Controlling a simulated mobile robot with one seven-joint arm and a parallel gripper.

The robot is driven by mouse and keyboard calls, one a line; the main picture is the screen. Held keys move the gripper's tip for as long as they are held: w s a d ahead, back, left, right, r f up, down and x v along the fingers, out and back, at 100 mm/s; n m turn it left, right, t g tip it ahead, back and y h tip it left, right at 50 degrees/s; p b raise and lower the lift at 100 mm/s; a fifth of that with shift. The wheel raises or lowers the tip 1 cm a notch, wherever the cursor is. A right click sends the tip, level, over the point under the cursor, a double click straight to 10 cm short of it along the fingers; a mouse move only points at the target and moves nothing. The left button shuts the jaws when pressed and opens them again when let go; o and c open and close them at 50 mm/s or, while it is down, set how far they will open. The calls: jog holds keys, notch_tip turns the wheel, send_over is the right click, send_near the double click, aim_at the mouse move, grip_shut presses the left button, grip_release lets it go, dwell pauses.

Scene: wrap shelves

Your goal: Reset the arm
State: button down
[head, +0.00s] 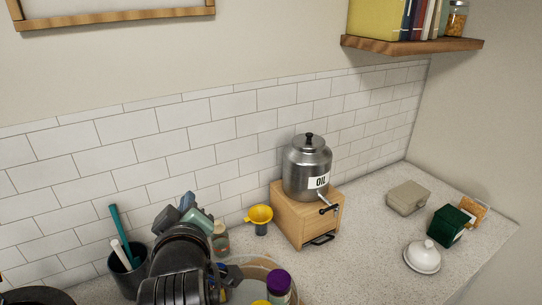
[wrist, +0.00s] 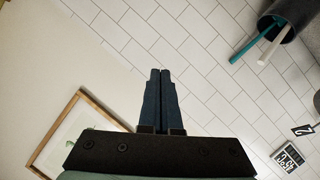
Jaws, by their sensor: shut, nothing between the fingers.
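My gripper (wrist: 160,75) shows in the wrist view with its two dark fingers together and nothing between them. Behind it are white wall tiles and a plain wall. In the head view my dark arm rises from the bottom edge, left of the middle, over the counter. The gripper's fingertips are hard to make out there. The arm hides part of the counter behind it.
A steel oil urn (head: 307,168) stands on a wooden box (head: 300,228). A yellow funnel (head: 259,215) is left of it. A dark utensil pot (head: 127,277) is close left of my arm. A purple-capped container (head: 278,283) is close right. A wooden shelf (head: 410,45) hangs upper right.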

jog(key=s+d+r+m+t+h+b, duration=0.1)
jog(key=s+d+r+m+t+b, duration=0.25)
jog(key=r, duration=0.55)
jog(key=s+d+r+m+t+h, duration=0.1)
jog(key=d+r+m+t, duration=0.25)
jog(key=d+r, duration=0.35)
jog(key=s+d+r+m+t+h+b, duration=0.2)
jog(key=s+d+r+m+t, duration=0.2)
jog(key=s+r, duration=0.7)
jog(key=shift+s+d+r+t, duration=0.2)
jog(key=shift+d+t, duration=0.5)
jog(key=shift+t, duration=0.3)
